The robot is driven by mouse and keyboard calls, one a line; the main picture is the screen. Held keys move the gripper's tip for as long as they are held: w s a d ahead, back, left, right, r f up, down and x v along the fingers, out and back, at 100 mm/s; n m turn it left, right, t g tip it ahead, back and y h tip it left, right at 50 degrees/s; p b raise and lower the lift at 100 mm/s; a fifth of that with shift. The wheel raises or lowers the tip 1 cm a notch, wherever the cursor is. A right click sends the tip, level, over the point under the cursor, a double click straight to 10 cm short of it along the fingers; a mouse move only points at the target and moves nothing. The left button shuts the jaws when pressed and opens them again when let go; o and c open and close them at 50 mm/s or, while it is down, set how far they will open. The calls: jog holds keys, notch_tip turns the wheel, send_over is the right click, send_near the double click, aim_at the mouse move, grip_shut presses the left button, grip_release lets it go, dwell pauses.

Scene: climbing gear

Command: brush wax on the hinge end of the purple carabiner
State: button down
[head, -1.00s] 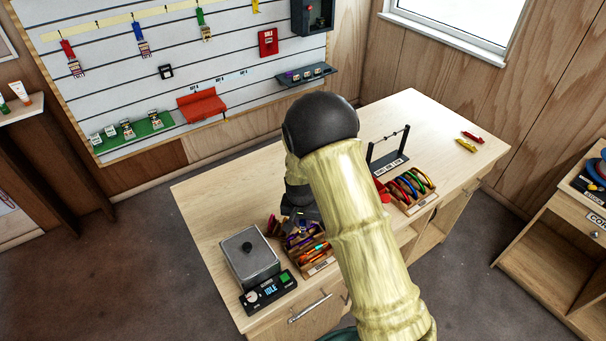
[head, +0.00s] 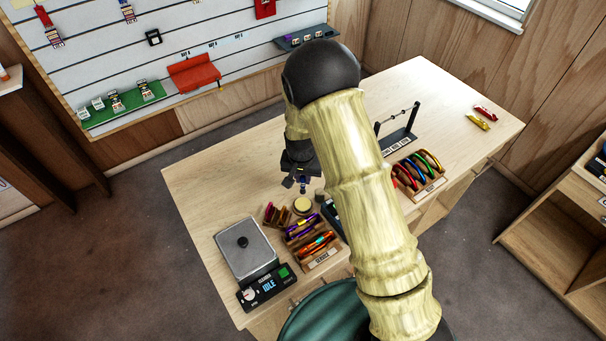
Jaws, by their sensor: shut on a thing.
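My gripper (head: 303,184) points down over the desk, behind the yellow round wax tin (head: 302,206). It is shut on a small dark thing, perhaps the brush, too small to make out. Purple shows on a carabiner (head: 300,223) in the wooden rack (head: 321,263) in front of the tin; its hinge end cannot be told apart at this size. My gripper is apart from this carabiner.
A grey lidded box (head: 245,250) with a control panel reading IDLE (head: 267,288) stands left of the rack. Another rack of coloured carabiners (head: 420,170) and a small bar stand (head: 397,135) are to the right. My arm hides the desk's middle. The back left desk is clear.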

aim_at(303, 188)
jog(key=shift+w+f+b, duration=0.1)
jog(key=shift+f+b, duration=1.75)
jog(key=shift+f, duration=1.2)
jog(key=shift+f+b, duration=0.3)
jog(key=shift+f, duration=0.15)
jog(key=shift+f, duration=0.1)
dwell(0.4)
jog(key=shift+r+p, duration=2.1)
jog(key=shift+r, duration=1.5)
jog(key=shift+f, duration=0.1)
